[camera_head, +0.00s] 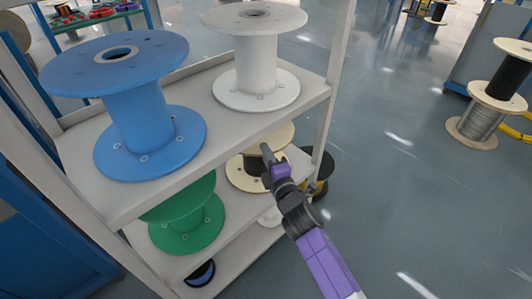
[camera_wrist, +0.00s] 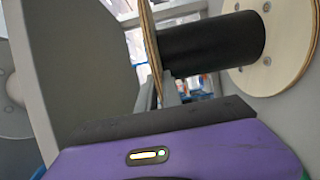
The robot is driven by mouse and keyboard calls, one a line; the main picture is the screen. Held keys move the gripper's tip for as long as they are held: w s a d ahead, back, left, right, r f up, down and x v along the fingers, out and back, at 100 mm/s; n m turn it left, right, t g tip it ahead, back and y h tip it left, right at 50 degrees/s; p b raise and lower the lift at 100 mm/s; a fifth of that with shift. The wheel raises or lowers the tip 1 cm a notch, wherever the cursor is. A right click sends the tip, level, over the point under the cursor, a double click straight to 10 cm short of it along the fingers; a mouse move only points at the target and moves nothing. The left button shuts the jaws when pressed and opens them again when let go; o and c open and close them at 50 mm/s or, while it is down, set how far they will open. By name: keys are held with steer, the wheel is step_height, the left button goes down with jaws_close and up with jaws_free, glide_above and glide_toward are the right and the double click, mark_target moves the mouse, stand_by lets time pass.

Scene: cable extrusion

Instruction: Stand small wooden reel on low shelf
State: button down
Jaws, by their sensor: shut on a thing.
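The small wooden reel (camera_head: 243,175), with pale wooden flanges and a black core, is upright at the lower shelf (camera_head: 232,230), right of the green reel. My gripper (camera_head: 268,156) is at its right side and shut on the upper flange's rim. In the wrist view, the reel's black core (camera_wrist: 212,45) lies sideways in the picture, and the near flange runs edge-on down to my dark finger (camera_wrist: 160,118). The other flange is against or very close to the grey shelf surface; I cannot tell if it bears weight. My arm partly hides the reel's right side.
A green reel (camera_head: 188,232) shares the lower shelf. A blue reel (camera_head: 140,115) and a white reel (camera_head: 255,62) stand on the shelf above, close over my gripper. A rack post (camera_head: 328,105) rises just right.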

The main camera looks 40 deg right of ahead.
steer(key=c, duration=1.5)
jaws_free()
steer(key=shift+f, duration=0.1)
steer(key=shift+o, duration=0.2)
steer(key=shift+f, duration=0.15)
steer(key=v, duration=0.8)
steer(key=shift+b, duration=0.3)
steer(key=shift+w, duration=0.1)
